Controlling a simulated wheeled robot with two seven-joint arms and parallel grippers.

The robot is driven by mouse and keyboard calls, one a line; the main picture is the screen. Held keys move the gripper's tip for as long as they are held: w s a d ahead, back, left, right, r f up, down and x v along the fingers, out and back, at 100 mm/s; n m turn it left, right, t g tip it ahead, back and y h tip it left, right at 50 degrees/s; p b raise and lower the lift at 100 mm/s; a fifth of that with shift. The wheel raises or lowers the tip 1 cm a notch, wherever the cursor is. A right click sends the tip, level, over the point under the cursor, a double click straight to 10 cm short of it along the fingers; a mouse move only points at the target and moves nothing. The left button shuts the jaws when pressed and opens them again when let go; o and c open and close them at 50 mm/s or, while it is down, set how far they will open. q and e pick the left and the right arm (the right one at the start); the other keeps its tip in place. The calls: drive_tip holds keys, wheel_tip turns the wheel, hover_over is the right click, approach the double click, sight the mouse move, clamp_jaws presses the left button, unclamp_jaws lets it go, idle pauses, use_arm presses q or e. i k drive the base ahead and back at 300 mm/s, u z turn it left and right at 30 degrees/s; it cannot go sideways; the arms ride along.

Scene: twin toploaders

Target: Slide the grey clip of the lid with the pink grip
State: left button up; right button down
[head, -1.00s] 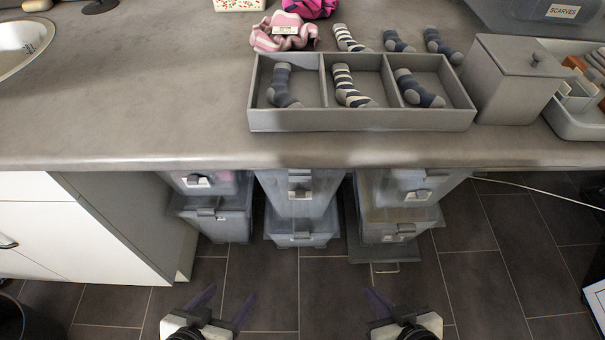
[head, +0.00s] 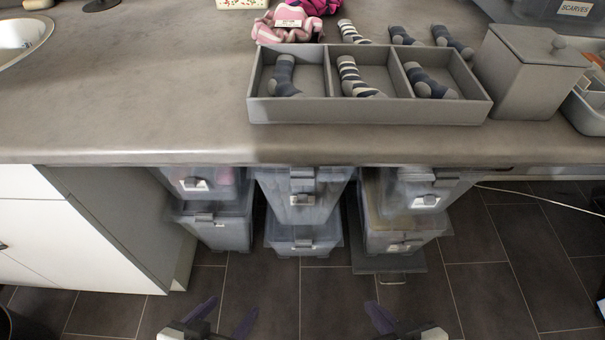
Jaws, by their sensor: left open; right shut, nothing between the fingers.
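No lid with a pink grip can be made out. Grey translucent boxes are stacked under the counter, with grey clips on their fronts: a left stack (head: 218,232), a middle stack (head: 303,237) and a right stack (head: 385,222). Pink shows faintly through the upper left box, and the lid tops are mostly hidden by the counter. My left gripper (head: 224,312) is open and empty at the bottom edge, over the floor in front of the left stack. My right gripper (head: 378,312) is shut and empty, over the floor in front of the right stack. Both are apart from the boxes.
The counter edge (head: 230,156) overhangs the boxes. On it stand a divided grey tray (head: 370,110) with socks, a lidded grey box (head: 522,85) and a pink striped item (head: 280,28). A white cabinet (head: 70,240) is at left. The tiled floor (head: 300,285) ahead is clear.

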sight(411, 237)
drive_tip(key=z, duration=1.1)
drive_tip(key=k, duration=0.3)
drive_tip(key=u, duration=0.4)
drive_tip(key=i, duration=0.5)
drive_tip(key=u, duration=0.05)
